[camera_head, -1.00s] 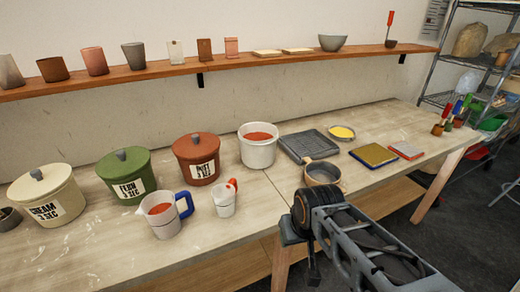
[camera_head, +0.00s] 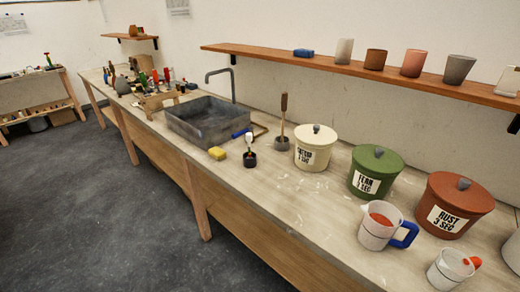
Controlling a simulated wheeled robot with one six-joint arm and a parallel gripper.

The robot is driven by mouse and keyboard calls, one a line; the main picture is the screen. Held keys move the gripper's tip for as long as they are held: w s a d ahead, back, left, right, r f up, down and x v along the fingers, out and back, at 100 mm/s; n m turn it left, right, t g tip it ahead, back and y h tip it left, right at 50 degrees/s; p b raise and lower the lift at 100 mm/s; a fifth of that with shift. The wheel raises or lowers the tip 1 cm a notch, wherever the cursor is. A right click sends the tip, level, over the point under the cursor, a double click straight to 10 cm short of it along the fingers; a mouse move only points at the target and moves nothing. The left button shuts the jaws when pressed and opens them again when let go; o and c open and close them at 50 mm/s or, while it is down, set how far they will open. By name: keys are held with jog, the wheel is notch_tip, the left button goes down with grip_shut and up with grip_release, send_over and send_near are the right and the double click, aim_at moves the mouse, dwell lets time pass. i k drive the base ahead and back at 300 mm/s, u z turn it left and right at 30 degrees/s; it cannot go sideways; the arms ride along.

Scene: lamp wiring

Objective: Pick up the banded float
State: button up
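I cannot pick out a banded float for certain in the head view. A small white-topped item (camera_head: 248,139) stands in a dark cup (camera_head: 250,159) by the sink. A blue-ended item (camera_head: 241,132) lies at the sink's near right corner. A small white cup (camera_head: 448,271) with a red piece (camera_head: 472,262) at its rim stands at the lower right. Small bottles and tools stand at the bench's far left end, too small to tell apart. My gripper is not in view.
The long bench holds a grey sink (camera_head: 205,122), a yellow sponge (camera_head: 217,153), cream (camera_head: 313,151), green (camera_head: 375,172) and rust (camera_head: 452,206) lidded buckets, and a blue-handled jug (camera_head: 378,227). A wall shelf (camera_head: 370,72) runs above. The dark floor (camera_head: 110,220) at left is clear.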

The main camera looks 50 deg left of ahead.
aim_at(249, 135)
jog(key=u, duration=2.15)
jog(key=k, duration=0.6)
jog(key=u, duration=0.65)
jog(key=i, duration=0.7)
jog(key=u, duration=0.7)
jog(key=i, duration=1)
jog(key=z, duration=0.6)
jog(key=i, duration=0.7)
jog(key=z, duration=0.8)
